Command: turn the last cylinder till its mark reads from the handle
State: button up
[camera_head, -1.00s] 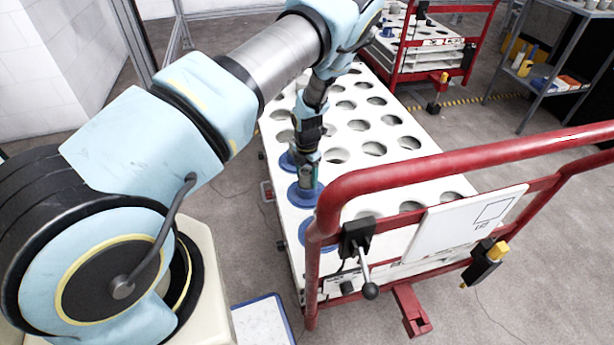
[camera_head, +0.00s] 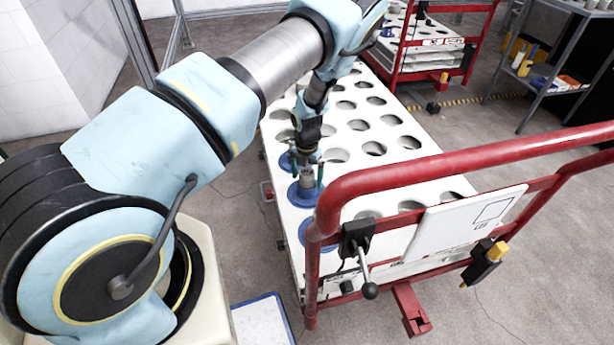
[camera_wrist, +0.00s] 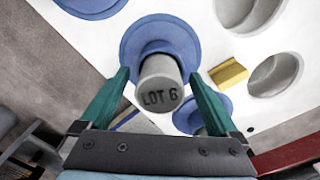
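A grey cylinder (camera_wrist: 159,84) stands in a blue flanged ring (camera_wrist: 130,40) on the white cart top. Its end face bears the mark LOT 6, upright in the wrist view. In the head view the cylinder (camera_head: 307,180) shows small above its ring (camera_head: 303,195). My gripper (camera_wrist: 160,76) is open, its green fingers either side of the cylinder with a gap on each side. The gripper also shows over the cylinder in the head view (camera_head: 308,174). The cart's red handle (camera_head: 440,164) is nearer the head camera; a red bar (camera_wrist: 290,157) shows at lower right in the wrist view.
Another blue ring (camera_head: 318,241) lies nearer the handle and one (camera_head: 286,163) lies beyond. Empty round holes fill the rest of the white top (camera_head: 345,187). A yellow block (camera_wrist: 229,73) is beside the ring. A lever with a black knob (camera_head: 370,290) hangs below the handle.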

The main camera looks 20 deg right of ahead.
notch_tip(320, 180, up, 10)
jog(key=shift+r+b, duration=0.1)
jog(key=shift+b, duration=0.2)
jog(key=shift+a+r, duration=0.1)
jog(key=shift+r, duration=0.35)
jog(key=a+r+m+p, duration=0.2)
jog(key=a+r+m, duration=0.4)
jog(key=a+r, duration=0.4)
jog(key=s+a+r+m+p, duration=0.1)
jog(key=s+a+r+m, duration=0.2)
jog(key=a+r+m, duration=0.4)
jog(key=s+a+r+m+t+p, duration=0.1)
jog(key=s+a+r+m+p, duration=0.1)
jog(key=s+a+r+m, duration=0.2)
jog(key=s+a+r+m+p, duration=0.2)
jog(key=s+a+r+m, duration=0.1)
jog(key=a+r+m, duration=0.7)
jog(key=shift+s+r+m+t, duration=0.3)
jog(key=shift+s+r, duration=0.05)
jog(key=shift+r, duration=0.25)
jog(key=shift+a, duration=0.1)
